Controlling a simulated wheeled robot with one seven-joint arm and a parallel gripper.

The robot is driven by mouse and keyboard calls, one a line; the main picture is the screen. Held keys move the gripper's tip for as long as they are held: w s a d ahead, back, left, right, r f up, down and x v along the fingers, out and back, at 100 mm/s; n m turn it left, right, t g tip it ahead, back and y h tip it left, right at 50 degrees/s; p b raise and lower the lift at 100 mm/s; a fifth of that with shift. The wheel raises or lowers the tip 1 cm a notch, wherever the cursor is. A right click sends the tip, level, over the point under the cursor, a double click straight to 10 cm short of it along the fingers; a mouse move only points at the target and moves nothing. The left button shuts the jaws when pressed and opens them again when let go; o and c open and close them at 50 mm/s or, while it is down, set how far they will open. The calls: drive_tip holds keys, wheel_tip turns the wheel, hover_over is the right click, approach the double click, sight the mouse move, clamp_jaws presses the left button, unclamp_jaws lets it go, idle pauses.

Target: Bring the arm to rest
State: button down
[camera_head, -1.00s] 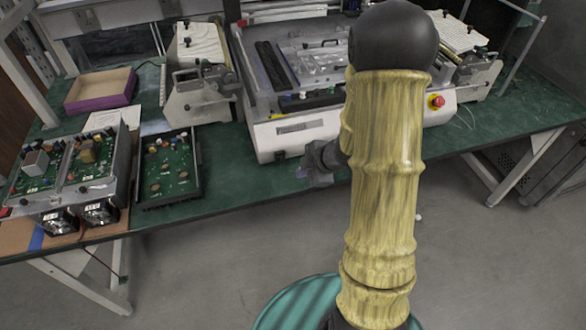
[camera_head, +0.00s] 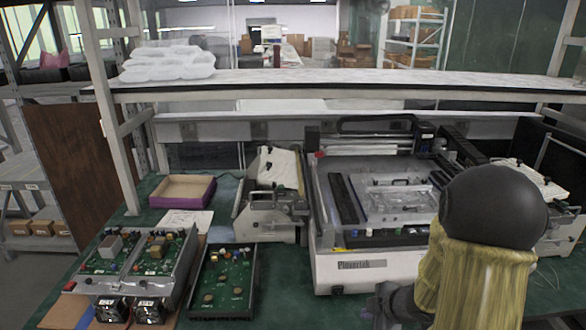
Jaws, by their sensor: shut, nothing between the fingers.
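My arm shows at the lower right, with a black rounded joint on top of a yellow wood-patterned link. The dark grey end of the arm with my gripper (camera_head: 373,311) shows just left of that link, at the bottom of the picture. It is shut with nothing held, in front of the white machine's front edge. The link hides part of it.
The green table (camera_head: 285,290) carries a white machine (camera_head: 335,272), a smaller grey device (camera_head: 268,222), a purple-edged box (camera_head: 182,203), an open circuit-board case (camera_head: 222,283) and a larger unit with fans (camera_head: 160,285). A shelf (camera_head: 330,85) spans above the table.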

wheel_tip(320, 180, up, 10)
drive_tip(key=s+m+h+p, duration=0.2)
drive_tip(key=m+h+p, duration=0.2)
drive_tip(key=m, duration=0.4)
drive_tip(key=s+a+r+m+g+p, duration=0.3)
drive_tip(key=s+a+r+m, duration=0.3)
drive_tip(key=s, duration=0.4)
drive_tip(key=shift+m+y+p, duration=0.3)
drive_tip(key=shift+m+p, duration=0.35)
drive_tip(key=shift+m, duration=0.25)
drive_tip(key=shift+a, duration=0.1)
